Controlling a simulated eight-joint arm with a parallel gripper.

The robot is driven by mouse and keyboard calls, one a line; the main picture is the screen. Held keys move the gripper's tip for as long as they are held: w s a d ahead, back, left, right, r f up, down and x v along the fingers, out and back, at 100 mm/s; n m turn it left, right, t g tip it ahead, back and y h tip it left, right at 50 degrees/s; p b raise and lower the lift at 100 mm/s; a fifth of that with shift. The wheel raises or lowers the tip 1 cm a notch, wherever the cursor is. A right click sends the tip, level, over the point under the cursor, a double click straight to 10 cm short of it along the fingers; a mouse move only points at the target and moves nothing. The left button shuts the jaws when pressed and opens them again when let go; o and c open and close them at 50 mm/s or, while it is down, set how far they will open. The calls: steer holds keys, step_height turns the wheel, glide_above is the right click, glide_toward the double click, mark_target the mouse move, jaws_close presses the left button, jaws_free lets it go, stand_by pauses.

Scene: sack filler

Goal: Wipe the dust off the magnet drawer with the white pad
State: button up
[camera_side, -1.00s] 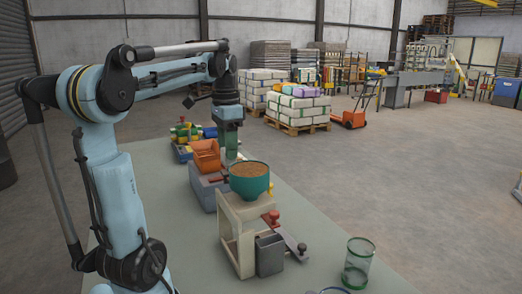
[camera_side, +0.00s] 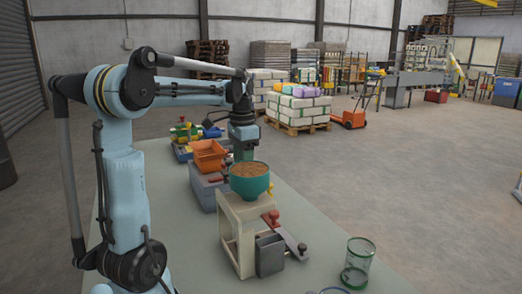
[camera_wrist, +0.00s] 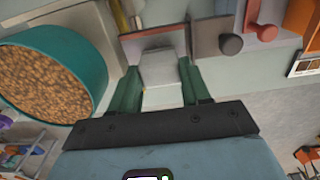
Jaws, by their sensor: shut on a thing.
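My gripper (camera_wrist: 160,75) has green fingers and is shut on the white pad (camera_wrist: 161,72), a pale block between them in the wrist view. The pad's far end meets a grey, brown-edged plate (camera_wrist: 140,44), which looks like the magnet drawer; I cannot tell if they touch. Dust cannot be made out clearly. In the side view my gripper points down behind the teal hopper (camera_side: 250,190), and its fingertips, the pad and the plate are hidden there. The hopper, full of brown grains, also shows beside my gripper in the wrist view (camera_wrist: 98,62).
The hopper sits on a cream stand (camera_side: 228,222) with a grey box (camera_side: 270,254) in front. A red knob (camera_side: 273,214) is beside it. An orange bin (camera_side: 209,155) stands behind. A green-rimmed glass (camera_side: 358,262) stands at the front right. The bench is clear at front left.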

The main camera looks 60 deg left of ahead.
steer(key=s+r, duration=0.4)
steer(key=r, duration=0.4)
stand_by(2.4)
steer(key=shift+s+r, duration=0.1)
steer(key=shift+r, duration=0.05)
